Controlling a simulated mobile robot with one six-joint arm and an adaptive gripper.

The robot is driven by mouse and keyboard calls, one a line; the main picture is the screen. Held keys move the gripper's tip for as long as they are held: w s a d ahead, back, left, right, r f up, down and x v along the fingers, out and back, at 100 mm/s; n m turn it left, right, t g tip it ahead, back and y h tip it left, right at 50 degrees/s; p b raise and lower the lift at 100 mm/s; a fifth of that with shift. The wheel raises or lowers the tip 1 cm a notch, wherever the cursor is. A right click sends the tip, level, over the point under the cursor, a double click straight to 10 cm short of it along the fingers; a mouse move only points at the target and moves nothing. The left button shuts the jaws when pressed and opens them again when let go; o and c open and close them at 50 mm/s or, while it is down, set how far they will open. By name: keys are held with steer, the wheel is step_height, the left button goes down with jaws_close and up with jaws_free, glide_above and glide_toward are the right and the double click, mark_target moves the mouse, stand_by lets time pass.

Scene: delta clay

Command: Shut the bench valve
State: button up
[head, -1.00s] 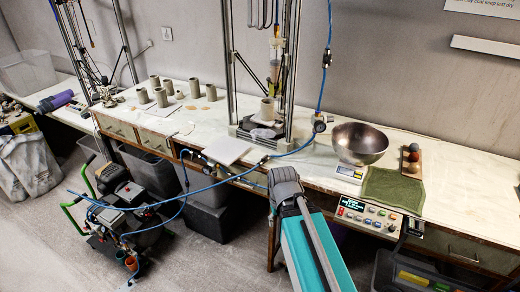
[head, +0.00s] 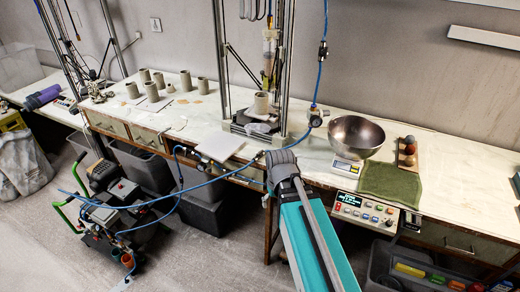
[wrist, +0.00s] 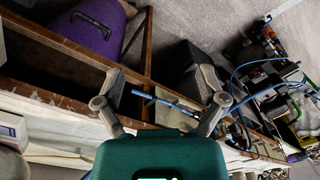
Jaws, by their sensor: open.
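A blue air hose (head: 222,178) runs along the bench front, with dark fittings on it. One fitting (head: 259,156) is near the end of my arm and another (head: 198,159) is further left; I cannot tell which is the bench valve. In the wrist view my gripper (wrist: 161,75) is open, its two grey fingers spread and empty. A thin blue bar or hose piece (wrist: 160,101) lies across the view between the fingers, by the bench edge; contact is not clear. In the head view my arm hides the fingertips.
The bench (head: 290,165) holds a metal bowl (head: 357,137), a green cloth (head: 391,181) and clay cylinders (head: 197,84). A control panel (head: 362,210) hangs at its front. A wheeled compressor (head: 125,192) stands left on the floor. A purple bin (wrist: 95,25) is under the bench.

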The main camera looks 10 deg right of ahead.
mark_target(261, 152)
steer(key=w+d+r+n+t+y+p, duration=0.1)
steer(key=w+r+p, duration=0.4)
steer(key=w, duration=0.6)
steer(key=w+d+r+n+t+y+p, duration=0.1)
steer(key=w+d+r+n+t+p, duration=0.1)
steer(key=w+r+n+p, duration=0.3)
steer(key=w+d+r+p, duration=0.1)
steer(key=w+r, duration=0.2)
steer(key=w, duration=0.3)
steer(key=shift+w+r+n+y, duration=0.2)
steer(key=shift+r+n+y, duration=0.1)
steer(key=shift+n, duration=0.1)
steer(key=shift+a+f, duration=0.1)
steer(key=shift+f, duration=0.15)
steer(key=b+x, duration=1.2)
steer(key=x, duration=0.1)
steer(key=shift+w+f, duration=0.2)
steer(key=shift+w, duration=0.1)
steer(key=c, duration=1.2)
steer(key=shift+o, duration=0.2)
